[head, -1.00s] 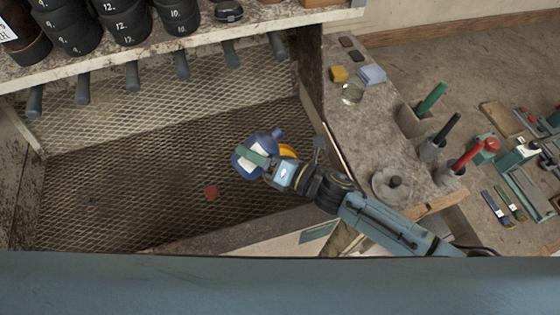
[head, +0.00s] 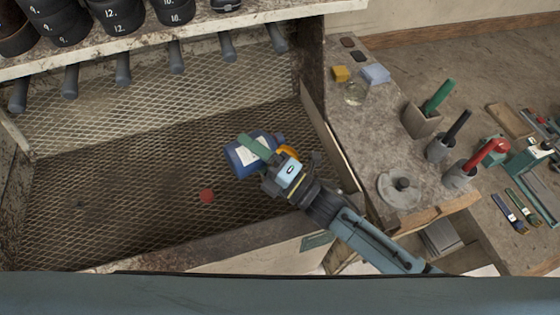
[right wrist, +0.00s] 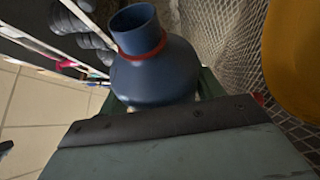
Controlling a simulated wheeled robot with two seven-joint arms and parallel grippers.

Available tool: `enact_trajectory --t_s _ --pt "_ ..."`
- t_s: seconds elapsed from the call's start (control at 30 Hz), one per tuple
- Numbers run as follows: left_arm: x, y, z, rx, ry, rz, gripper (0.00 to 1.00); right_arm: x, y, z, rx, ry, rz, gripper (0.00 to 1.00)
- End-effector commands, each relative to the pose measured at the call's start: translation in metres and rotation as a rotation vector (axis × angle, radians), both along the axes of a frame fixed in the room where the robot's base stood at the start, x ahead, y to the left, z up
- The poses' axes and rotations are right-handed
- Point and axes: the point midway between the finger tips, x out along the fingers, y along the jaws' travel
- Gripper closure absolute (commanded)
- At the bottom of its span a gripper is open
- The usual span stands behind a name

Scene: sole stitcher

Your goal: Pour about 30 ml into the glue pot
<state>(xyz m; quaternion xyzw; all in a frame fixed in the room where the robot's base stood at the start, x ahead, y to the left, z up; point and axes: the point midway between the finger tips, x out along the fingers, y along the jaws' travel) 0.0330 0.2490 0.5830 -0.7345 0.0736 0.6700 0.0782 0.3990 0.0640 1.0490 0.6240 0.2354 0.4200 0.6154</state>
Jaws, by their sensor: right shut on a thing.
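My right gripper (head: 263,155) is shut on a blue bottle (head: 236,165) with a white label, held over the mesh-floored bay. A large yellow surface (right wrist: 297,55) fills the right edge of the wrist view. My left gripper is not in view.
A red disc (head: 207,196) lies on the mesh floor (head: 130,200). A shelf of black rolls (head: 120,12) overhangs the back.

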Motion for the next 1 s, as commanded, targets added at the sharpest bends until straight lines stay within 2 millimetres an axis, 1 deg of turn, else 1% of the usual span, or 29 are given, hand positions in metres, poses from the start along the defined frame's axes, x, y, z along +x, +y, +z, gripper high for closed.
enact_trajectory --t_s 0.1,1.0 --pt "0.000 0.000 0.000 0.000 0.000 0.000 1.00 0.000 0.000 0.004 0.026 0.014 0.001 0.60" --pt "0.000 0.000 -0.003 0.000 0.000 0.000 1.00 0.002 -0.003 0.014 0.151 0.096 0.000 0.60"
